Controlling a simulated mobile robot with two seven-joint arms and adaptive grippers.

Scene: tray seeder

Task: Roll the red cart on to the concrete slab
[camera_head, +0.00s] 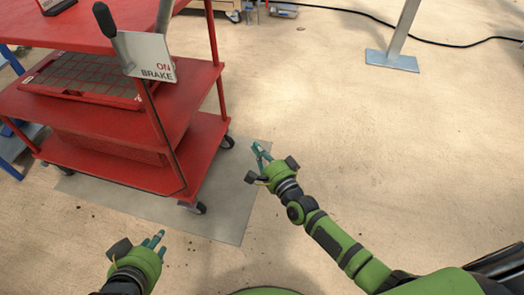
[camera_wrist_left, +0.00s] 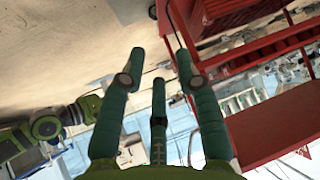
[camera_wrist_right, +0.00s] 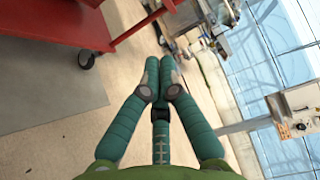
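The red cart (camera_head: 190,150) stands at the left of the head view, with shelves and black casters. Its visible casters (camera_head: 228,142) are on the grey concrete slab (camera_head: 222,220), which shows below and right of the cart. A black-gripped lever (camera_head: 104,20) rises beside a white plate (camera_head: 150,57) reading "ON BRAKE". My left gripper (camera_head: 155,240) is open and empty, in front of the cart and apart from it; the left wrist view shows its fingers (camera_wrist_left: 160,62) spread. My right gripper (camera_head: 261,153) is shut and empty beside the slab's right edge; its fingertips (camera_wrist_right: 160,64) meet.
A red tray (camera_head: 85,80) lies on the cart's middle shelf. Blue legs (camera_head: 10,165) stand at the left edge. A grey post on a base plate (camera_head: 391,61) and a black cable (camera_head: 440,42) are at the back right. The floor right of the slab is clear.

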